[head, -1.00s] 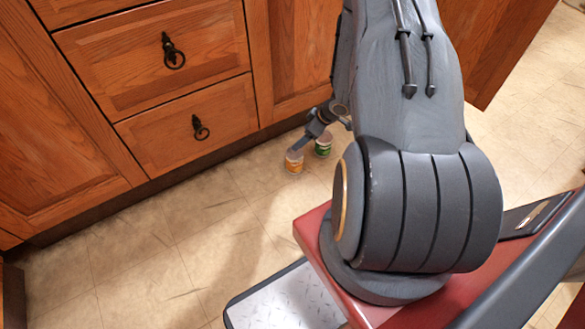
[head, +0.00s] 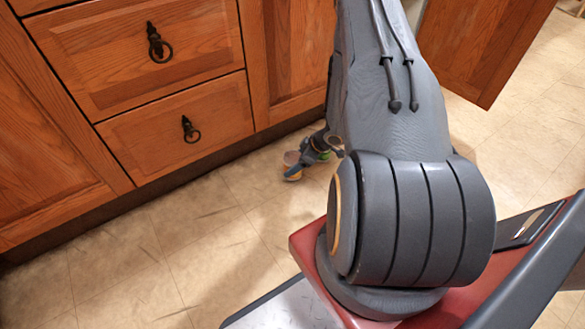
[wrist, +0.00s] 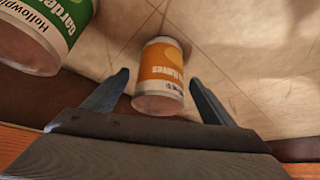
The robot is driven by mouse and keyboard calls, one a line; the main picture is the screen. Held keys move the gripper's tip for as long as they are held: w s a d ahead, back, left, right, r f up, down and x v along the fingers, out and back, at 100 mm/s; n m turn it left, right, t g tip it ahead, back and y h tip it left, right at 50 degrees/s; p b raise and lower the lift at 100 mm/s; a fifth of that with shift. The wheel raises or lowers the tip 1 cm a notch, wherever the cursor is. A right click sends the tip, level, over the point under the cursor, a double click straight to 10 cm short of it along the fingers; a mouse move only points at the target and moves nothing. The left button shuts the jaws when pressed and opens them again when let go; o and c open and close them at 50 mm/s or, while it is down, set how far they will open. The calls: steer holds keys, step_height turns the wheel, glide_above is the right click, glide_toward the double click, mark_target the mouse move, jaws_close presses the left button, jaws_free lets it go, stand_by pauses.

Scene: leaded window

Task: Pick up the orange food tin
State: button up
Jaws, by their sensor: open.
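The orange food tin (wrist: 162,68) stands on the tiled floor, with an orange and white label, in the wrist view. My gripper (wrist: 158,88) is open, with one finger on each side of the tin's near end; I cannot tell whether either touches it. In the head view the tin (head: 292,158) shows small at the foot of the cabinets, partly hidden by my gripper (head: 293,173).
A green-labelled tin (wrist: 50,30) stands close by at the upper left of the wrist view. The wooden cabinets (head: 190,110) rise just behind the tins. The floor (head: 200,240) at the left is clear. A cabinet door (head: 490,45) stands open at the upper right.

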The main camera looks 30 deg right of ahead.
steer(key=shift+b+x, duration=0.3)
steer(key=shift+x, duration=0.75)
steer(key=shift+r, duration=0.1)
steer(key=c, duration=1.5)
